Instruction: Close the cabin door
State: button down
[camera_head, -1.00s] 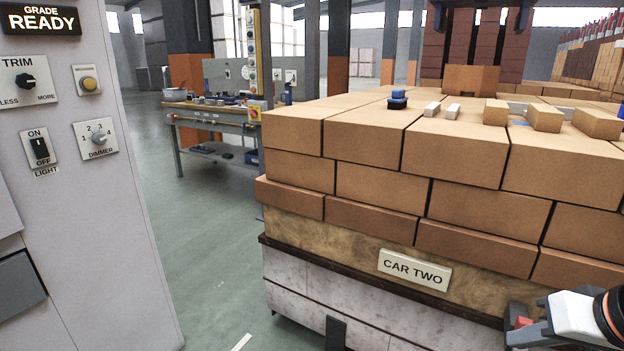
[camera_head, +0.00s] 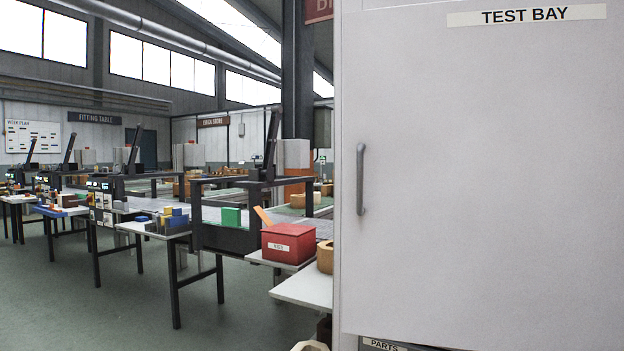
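A large pale grey door panel (camera_head: 480,190) fills the right half of the view, very close to me. It carries a "TEST BAY" sign (camera_head: 526,15) at its top and a vertical grey bar handle (camera_head: 361,180) near its left edge. I cannot tell whether this is the cabin door or whether it stands open or shut. My gripper is not in view.
A "PARTS" label (camera_head: 385,345) shows below the panel. Left of it, a white table (camera_head: 308,288) stands close, with a red box (camera_head: 288,243) on a surface behind it. Several workbenches run back leftward. Green floor (camera_head: 80,310) is clear at the front left.

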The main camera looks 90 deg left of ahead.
aim_at(482, 195)
jog(key=i+j+u, duration=0.15)
jog(key=u, duration=0.25)
jog(key=i+j+u, duration=0.2)
jog(key=u, duration=0.25)
jog(key=i+j+u, duration=0.15)
jog(key=u, duration=0.25)
jog(key=j+u, duration=0.1)
jog(key=u, duration=0.45)
